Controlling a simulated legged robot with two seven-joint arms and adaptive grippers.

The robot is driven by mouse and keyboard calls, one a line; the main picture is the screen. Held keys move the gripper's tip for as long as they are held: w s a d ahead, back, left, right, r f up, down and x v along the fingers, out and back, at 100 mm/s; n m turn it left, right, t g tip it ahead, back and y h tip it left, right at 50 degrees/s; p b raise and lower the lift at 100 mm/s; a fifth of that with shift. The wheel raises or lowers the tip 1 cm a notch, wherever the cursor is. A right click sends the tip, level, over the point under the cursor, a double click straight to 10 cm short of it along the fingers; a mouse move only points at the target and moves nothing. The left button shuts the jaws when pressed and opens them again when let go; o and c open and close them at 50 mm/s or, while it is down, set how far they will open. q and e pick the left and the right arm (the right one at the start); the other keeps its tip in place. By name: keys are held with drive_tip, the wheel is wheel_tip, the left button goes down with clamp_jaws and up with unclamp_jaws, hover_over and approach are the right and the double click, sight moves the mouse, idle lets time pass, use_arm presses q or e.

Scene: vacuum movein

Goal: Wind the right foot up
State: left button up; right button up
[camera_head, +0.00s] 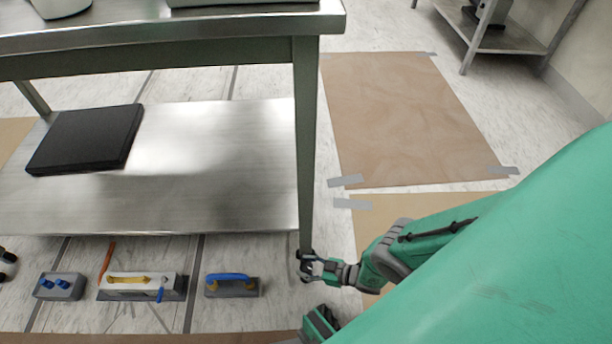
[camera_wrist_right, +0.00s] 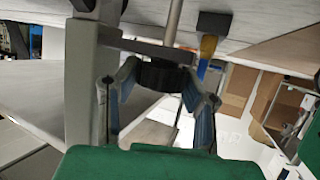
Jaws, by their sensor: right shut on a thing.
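The steel table's near right leg (camera_head: 305,150) runs down to the floor; it also shows in the right wrist view (camera_wrist_right: 80,85). There, a flat metal bracket (camera_wrist_right: 140,46) extends from the leg, with a metal rod (camera_wrist_right: 174,20) and a black ribbed knob (camera_wrist_right: 160,75). My right gripper (camera_head: 306,267) is at the bottom of this leg. In the right wrist view its two fingers (camera_wrist_right: 158,92) are shut on the black knob, one on each side. The knob is too small to make out in the head view. Dark tips at the left edge may be my left gripper (camera_head: 6,266); its opening is unclear.
On the floor left of the leg stand a blue-handled tool (camera_head: 230,285), a yellow-handled grey block (camera_head: 140,286) and a grey box with blue knobs (camera_head: 60,287). A black slab (camera_head: 85,139) lies on the lower shelf (camera_head: 220,190). Brown sheets (camera_head: 410,115) taped down cover floor to the right.

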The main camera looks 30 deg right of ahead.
drive_tip(key=shift+s+d+f+n+g+y, duration=0.1)
drive_tip(key=shift+s+f+n+g+y, duration=0.1)
drive_tip(key=shift+n+g+y, duration=0.15)
drive_tip(key=o, duration=1.2)
drive_tip(key=shift+w+r, duration=0.1)
drive_tip(key=v, duration=1.2)
